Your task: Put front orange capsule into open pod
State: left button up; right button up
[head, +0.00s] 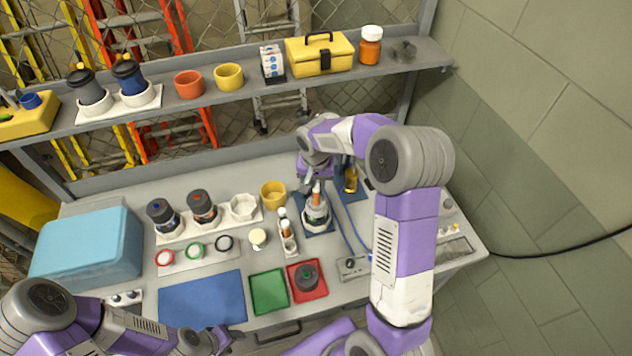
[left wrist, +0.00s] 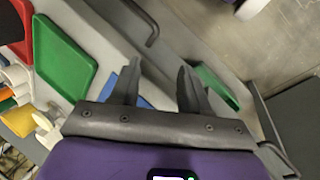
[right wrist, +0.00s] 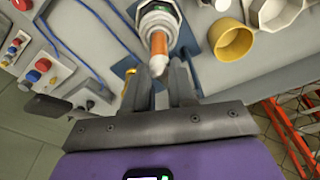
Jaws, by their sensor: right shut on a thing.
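My right gripper (right wrist: 165,85) is shut on an orange capsule with a pale end (right wrist: 159,44), which also shows upright in the head view (head: 316,197). The open pod (head: 316,215) stands on a blue mat at the back of the bench, and its white rim shows in the right wrist view (right wrist: 148,8). The capsule's far end is at the pod's mouth; I cannot tell how deep it sits. A small rack (head: 290,247) in front holds other capsules. My left gripper (left wrist: 155,80) is open and empty, low at the bench's front edge.
Two lidded pods (head: 163,216) stand in a white holder on the left, next to a yellow cup (head: 273,193). A green tray (head: 269,291) and a red tray (head: 308,282) lie in front. A blue mat (head: 202,299) is clear. A blue box (head: 88,247) fills the left end.

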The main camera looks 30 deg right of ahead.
jog(key=shift+s+f+b, duration=0.3)
jog(key=shift+f+b, duration=0.55)
jog(key=shift+f, duration=0.05)
jog(key=shift+w, duration=0.1)
dwell(0.3)
